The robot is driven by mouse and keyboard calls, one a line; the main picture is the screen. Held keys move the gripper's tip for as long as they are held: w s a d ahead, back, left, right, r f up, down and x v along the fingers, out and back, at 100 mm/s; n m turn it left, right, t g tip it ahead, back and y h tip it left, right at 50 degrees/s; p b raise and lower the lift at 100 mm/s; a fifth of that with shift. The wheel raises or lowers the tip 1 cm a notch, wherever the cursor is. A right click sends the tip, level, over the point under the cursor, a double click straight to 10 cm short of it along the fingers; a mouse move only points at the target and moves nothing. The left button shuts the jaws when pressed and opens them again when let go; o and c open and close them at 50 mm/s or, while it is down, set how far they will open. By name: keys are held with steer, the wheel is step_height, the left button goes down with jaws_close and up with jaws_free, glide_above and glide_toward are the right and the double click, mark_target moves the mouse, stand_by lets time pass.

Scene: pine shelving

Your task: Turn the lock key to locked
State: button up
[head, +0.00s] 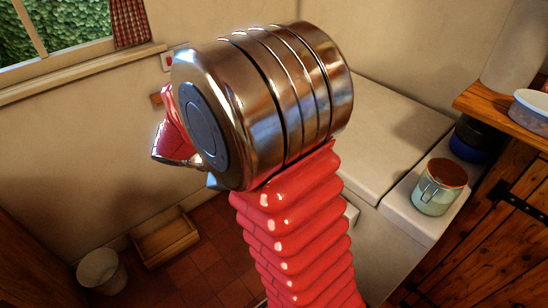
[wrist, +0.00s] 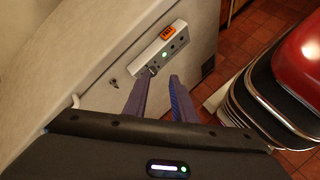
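A small dark metal piece that looks like the lock key (wrist: 114,84) sits on the pale front of a white cabinet (wrist: 205,28) in the wrist view, left of a control strip (wrist: 181,40). Its turn position is too small to tell. My gripper (wrist: 160,77) is open and empty, its two blue-grey fingers apart and pointing at the lower end of the strip. The left fingertip is close to a small dark knob (wrist: 152,70) there; I cannot tell whether they touch. The key lies left of both fingers. In the head view my arm hides the gripper and key.
The strip has a green light (wrist: 164,54) and an orange display (wrist: 168,32). A wooden crate (head: 166,240) and white bin (head: 101,270) stand on the tiled floor.

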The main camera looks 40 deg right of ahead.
steer(key=w+d+f+n+t+h, duration=0.1)
steer(key=w+d+f+n+h, duration=0.2)
steer(key=f, duration=0.6)
steer(key=w+d+f+n+t+h, duration=0.2)
steer(key=w+f+n+h, duration=0.3)
steer(key=w+f+n, duration=0.3)
steer(key=shift+w+d+f+h, duration=0.4)
steer(key=shift+w+d+f, duration=0.05)
steer(key=shift+w, duration=0.75)
steer(key=d, duration=1.3)
steer(key=shift+w+d, duration=0.15)
steer(key=shift+d, duration=0.25)
steer(key=shift+c, duration=0.7)
jaws_close()
